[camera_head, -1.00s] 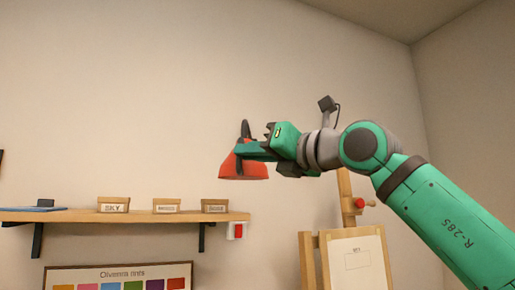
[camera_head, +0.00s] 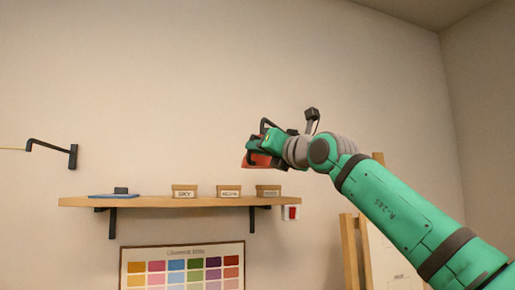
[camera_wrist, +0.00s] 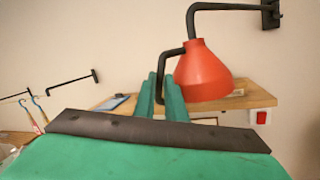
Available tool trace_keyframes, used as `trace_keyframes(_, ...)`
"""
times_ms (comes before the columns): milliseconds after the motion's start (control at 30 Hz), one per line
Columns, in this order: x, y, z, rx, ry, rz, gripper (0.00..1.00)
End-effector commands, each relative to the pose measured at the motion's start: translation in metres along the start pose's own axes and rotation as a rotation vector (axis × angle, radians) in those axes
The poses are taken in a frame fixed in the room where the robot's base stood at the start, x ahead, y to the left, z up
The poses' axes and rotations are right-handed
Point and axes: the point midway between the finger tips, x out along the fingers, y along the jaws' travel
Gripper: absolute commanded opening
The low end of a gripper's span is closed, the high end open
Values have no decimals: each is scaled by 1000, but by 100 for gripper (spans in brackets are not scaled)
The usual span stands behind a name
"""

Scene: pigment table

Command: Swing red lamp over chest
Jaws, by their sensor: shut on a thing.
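The red lamp (camera_head: 256,160) shows in the head view as a red shade partly covered by my gripper (camera_head: 259,143). In the wrist view the red shade (camera_wrist: 203,75) hangs from a black arm fixed to a wall bracket at the top right. A black bent handle (camera_wrist: 164,58) sits at the left of the shade. My gripper's green fingers (camera_wrist: 161,88) are shut on this handle, and the grip itself is partly hidden. I cannot make out a chest in either view.
A wooden shelf (camera_head: 145,202) on the wall carries several small labelled boxes and a blue flat item. A red switch (camera_head: 292,213) is at its right end. A black wall bracket (camera_head: 72,156) sticks out at the left. An easel (camera_head: 349,252) stands behind my arm.

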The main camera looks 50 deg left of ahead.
Motion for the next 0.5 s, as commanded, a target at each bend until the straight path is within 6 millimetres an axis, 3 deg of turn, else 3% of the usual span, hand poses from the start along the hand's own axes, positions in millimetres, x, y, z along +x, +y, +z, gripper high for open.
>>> trace_keyframes(33, 4, 17, 2, -5, -3, 19, 0)
trace_keyframes(500, 5, 9, 4, -9, -10, -3, 0)
